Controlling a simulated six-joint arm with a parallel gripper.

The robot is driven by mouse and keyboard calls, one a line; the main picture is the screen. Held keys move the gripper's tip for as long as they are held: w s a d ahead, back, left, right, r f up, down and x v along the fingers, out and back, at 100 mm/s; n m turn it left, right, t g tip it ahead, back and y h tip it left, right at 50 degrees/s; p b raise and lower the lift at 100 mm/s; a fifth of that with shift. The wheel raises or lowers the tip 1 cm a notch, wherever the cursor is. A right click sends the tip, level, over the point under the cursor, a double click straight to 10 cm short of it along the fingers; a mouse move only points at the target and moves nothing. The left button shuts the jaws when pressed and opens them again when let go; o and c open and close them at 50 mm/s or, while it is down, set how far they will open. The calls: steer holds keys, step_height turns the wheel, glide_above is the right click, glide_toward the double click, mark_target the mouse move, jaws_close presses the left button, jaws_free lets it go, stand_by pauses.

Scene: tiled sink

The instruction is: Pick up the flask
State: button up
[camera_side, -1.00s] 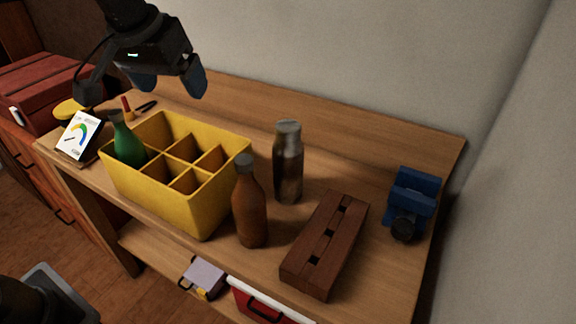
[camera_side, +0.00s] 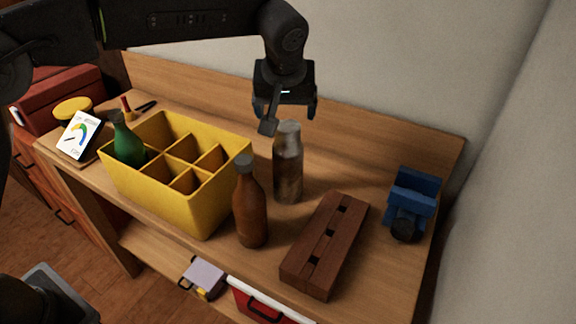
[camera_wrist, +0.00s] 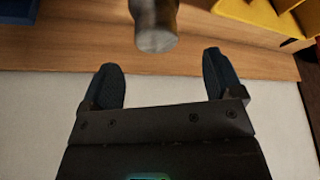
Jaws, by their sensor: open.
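The flask (camera_side: 288,165) is a worn, silvery metal bottle standing upright on the wooden bench, right of the yellow crate. My gripper (camera_side: 288,122) is open and empty, just above and behind the flask's top in the side view. In the wrist view the flask (camera_wrist: 154,22) shows at the top edge, cut off by the frame. It lies beyond the gap between my open blue-padded fingers (camera_wrist: 163,80), a little apart from them.
The yellow divided crate (camera_side: 150,190) holds a green bottle (camera_side: 126,142) at its left end. A brown bottle (camera_side: 250,208) stands in front of the flask. A dark red slotted block (camera_side: 325,243) lies to the right, with a blue vise (camera_side: 411,203) beyond. The bench's back board and wall are close behind.

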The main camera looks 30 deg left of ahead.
mark_target(288, 125)
steer(key=shift+x, duration=3.5)
steer(key=shift+w+d+r, duration=0.1)
steer(key=shift+w+d, duration=0.05)
steer(key=shift+c, duration=0.3)
steer(key=shift+r, duration=0.1)
steer(key=c, duration=1.5)
